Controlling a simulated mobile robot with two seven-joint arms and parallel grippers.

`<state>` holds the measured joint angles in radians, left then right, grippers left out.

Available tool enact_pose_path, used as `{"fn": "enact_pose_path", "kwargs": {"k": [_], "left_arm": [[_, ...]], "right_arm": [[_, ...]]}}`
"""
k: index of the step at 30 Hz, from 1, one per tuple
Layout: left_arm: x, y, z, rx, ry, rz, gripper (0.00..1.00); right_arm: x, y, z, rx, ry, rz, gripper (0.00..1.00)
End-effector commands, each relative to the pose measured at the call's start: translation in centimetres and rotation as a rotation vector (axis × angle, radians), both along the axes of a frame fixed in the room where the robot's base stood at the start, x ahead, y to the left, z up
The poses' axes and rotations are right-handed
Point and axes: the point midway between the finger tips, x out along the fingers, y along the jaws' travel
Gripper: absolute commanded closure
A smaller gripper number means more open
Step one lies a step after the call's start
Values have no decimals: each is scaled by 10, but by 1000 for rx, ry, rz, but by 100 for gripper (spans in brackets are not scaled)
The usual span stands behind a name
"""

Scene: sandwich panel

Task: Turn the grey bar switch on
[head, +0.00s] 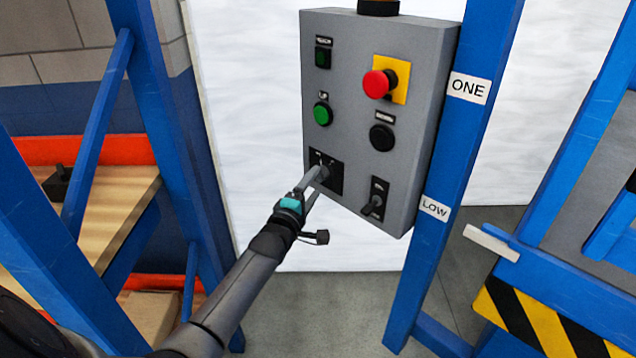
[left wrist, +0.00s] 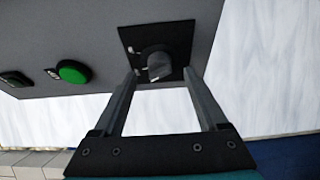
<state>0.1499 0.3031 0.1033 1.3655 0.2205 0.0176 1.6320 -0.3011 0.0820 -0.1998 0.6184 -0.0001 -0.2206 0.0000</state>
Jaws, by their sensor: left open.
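The grey control box (head: 345,90) hangs on a blue post. Low on its left is a black square plate with a grey bar-shaped knob (left wrist: 159,68), which I take as the grey bar switch; in the head view my fingers partly hide it. My left gripper (head: 316,177) reaches up to it from below left. In the left wrist view its open fingers (left wrist: 160,78) point at the plate, one on each side of the knob, with gaps visible. I cannot tell how deep the tips reach. The plate's markings are too small to read. My right gripper is not in view.
The box also bears a green button (head: 322,113), a red button on yellow (head: 378,84), a black button (head: 382,137) and a small lever switch (head: 374,205) close right of my gripper. A blue shelf frame (head: 165,100) stands left, a striped barrier (head: 545,325) right.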

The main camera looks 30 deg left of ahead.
Motion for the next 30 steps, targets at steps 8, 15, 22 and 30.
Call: {"fn": "enact_pose_path", "kwargs": {"k": [8,15,22,30], "left_arm": [[29,5,-1,1,0,1,25],[35,6,0,0,1,1,25],[35,6,0,0,0,1,28],[34,6,0,0,0,1,58]], "right_arm": [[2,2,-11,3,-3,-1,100],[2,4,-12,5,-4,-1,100],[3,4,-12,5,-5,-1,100],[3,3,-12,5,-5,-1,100]]}}
